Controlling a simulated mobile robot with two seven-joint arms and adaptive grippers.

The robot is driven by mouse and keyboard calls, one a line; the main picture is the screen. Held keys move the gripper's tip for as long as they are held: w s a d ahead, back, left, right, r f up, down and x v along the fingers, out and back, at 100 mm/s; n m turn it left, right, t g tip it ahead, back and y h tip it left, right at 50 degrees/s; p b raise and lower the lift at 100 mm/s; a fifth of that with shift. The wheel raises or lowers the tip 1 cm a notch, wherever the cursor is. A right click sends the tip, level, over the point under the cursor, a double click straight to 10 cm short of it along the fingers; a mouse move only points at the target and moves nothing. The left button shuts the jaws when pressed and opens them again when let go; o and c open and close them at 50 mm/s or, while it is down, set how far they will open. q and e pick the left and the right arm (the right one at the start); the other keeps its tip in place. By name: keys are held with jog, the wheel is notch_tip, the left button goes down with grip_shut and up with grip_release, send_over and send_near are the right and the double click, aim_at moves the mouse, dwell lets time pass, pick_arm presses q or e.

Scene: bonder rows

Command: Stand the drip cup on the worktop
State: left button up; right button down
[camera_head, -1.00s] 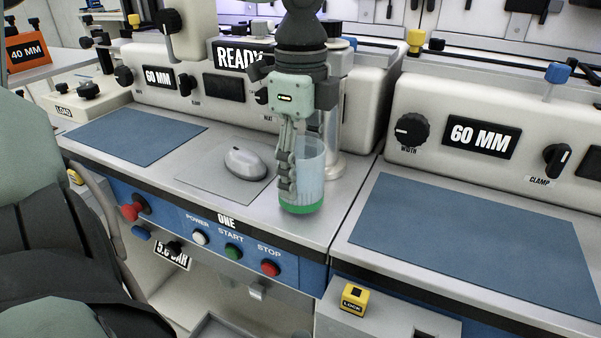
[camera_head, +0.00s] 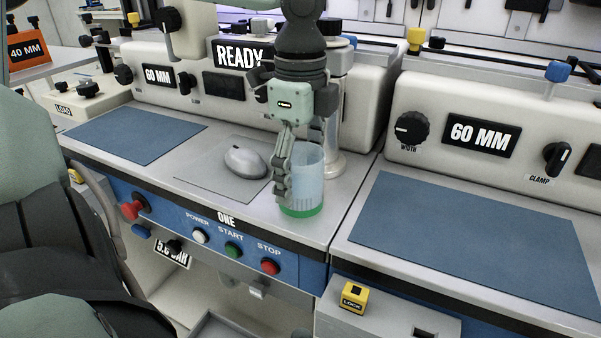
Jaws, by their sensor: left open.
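The drip cup (camera_head: 309,180) is a clear bluish cup with a green base. It stands upright on the grey worktop (camera_head: 240,207) near the front edge, right of the mouse. My left gripper (camera_head: 292,182) comes down from above, with its fingers pointing down. One finger shows at the cup's left side, and it looks apart from or only lightly against the wall. The other finger is mostly hidden behind the cup. The gripper is open. My right gripper is not in view.
A grey mouse (camera_head: 245,162) lies on a grey pad left of the cup. Blue mats (camera_head: 135,135) and (camera_head: 470,235) lie on either side. White machines (camera_head: 480,120) line the back. A front panel has buttons (camera_head: 270,267). A yellow lock block (camera_head: 353,298) sits lower right.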

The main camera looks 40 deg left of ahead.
pick_arm(q)
notch_tip(320, 180, up, 12)
dwell(0.4)
